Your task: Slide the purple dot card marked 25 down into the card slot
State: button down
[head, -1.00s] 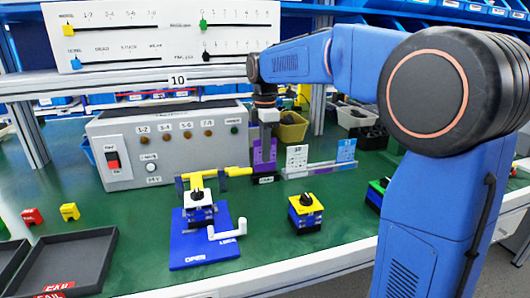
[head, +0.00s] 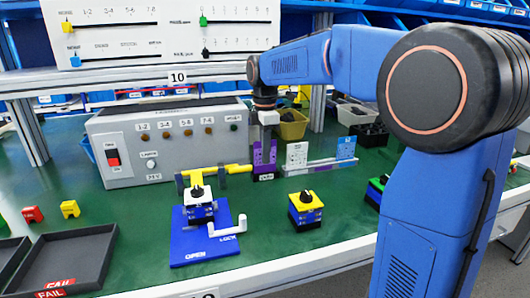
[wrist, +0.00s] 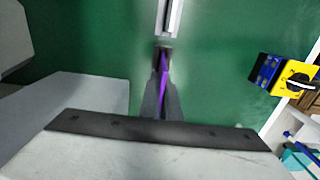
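The purple card (head: 264,155) stands upright beneath my gripper (head: 266,141) in the head view. Its number is too small to read. The wrist view shows the card (wrist: 163,68) edge-on as a thin purple strip between the two dark fingers of my gripper (wrist: 162,92), which are close together on it. The dark card slot block (head: 264,177), with a small white label, is at the card's lower edge. The card's bottom looks to be at or in the slot; how deep it sits I cannot tell.
A white card (head: 297,154) and a blue card (head: 346,148) stand in a grey rack (head: 322,164) just right. A grey switch console (head: 165,145) is close behind left. A yellow-topped rotary switch (head: 305,209) and a blue lock base (head: 205,245) stand in front.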

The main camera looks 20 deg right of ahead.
jog(key=shift+f, duration=1)
jog(key=c, duration=1.9)
grip_release()
jog(key=shift+r, duration=0.1)
notch_tip(320, 180, up, 17)
jog(key=shift+r, duration=0.1)
jog(key=shift+r, duration=4.45)
